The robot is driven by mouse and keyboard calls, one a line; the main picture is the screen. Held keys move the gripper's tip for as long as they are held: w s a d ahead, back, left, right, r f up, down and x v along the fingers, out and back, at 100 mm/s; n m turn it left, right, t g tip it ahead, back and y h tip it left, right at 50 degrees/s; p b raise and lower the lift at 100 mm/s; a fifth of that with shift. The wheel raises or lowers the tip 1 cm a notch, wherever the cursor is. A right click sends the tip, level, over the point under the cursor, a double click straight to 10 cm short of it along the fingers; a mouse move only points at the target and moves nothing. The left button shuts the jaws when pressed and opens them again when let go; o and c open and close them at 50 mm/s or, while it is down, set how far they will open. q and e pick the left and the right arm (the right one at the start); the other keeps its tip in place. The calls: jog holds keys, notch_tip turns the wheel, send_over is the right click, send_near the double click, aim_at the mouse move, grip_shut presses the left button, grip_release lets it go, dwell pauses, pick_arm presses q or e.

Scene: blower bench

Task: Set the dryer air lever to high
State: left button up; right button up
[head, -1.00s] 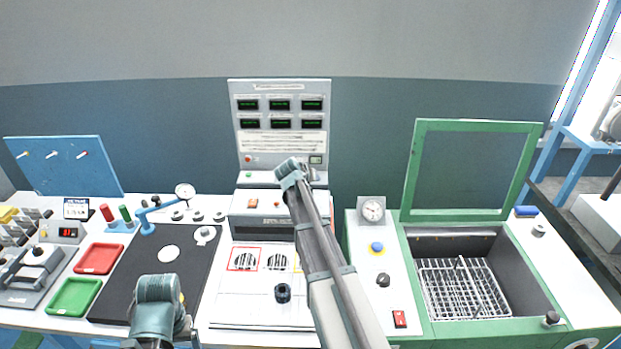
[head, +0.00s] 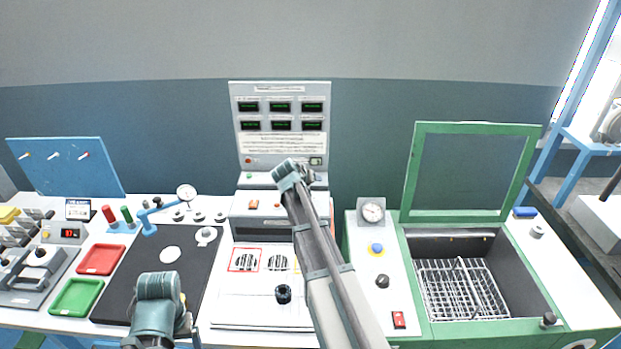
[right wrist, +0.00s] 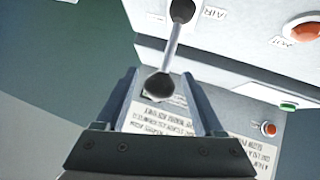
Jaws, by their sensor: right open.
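The dryer's air lever (right wrist: 172,45) shows in the right wrist view as a thin pale rod with a dark ball at each end. It stands out from a light panel with an upside-down AIR label (right wrist: 213,14). My right gripper (right wrist: 160,88) is open, with the lever's near ball between its two fingers. I cannot tell whether a finger touches it. In the head view the dryer (head: 270,218) is a white box behind my right arm, which hides the lever and the right gripper's fingers. My left arm shows at the bottom left; its gripper's fingers are out of view.
An orange button (right wrist: 304,28) and a green button (right wrist: 288,106) lie right of the lever. The tall display panel (head: 280,135) stands behind the dryer. A green-framed basket tank (head: 463,290) is at right. A black mat (head: 135,290) is at left.

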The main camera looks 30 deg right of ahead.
jog(key=p+v, duration=0.6)
jog(key=v, duration=0.5)
jog(key=shift+r, duration=0.2)
jog(key=shift+s+a, duration=0.1)
jog(key=shift+a, duration=0.05)
jog(key=s+a+f+n+g+y, duration=0.3)
jog(key=s+a+f+n, duration=0.1)
jog(key=s+a, duration=0.9)
jog(key=s+a+f+n+g+y, duration=0.3)
jog(key=s+a+n, duration=0.3)
jog(key=s+a, duration=0.7)
jog(key=a+f, duration=0.1)
jog(key=a, duration=0.5)
jog(key=shift+a+g+y, duration=0.3)
jog(key=shift+a+g, duration=0.1)
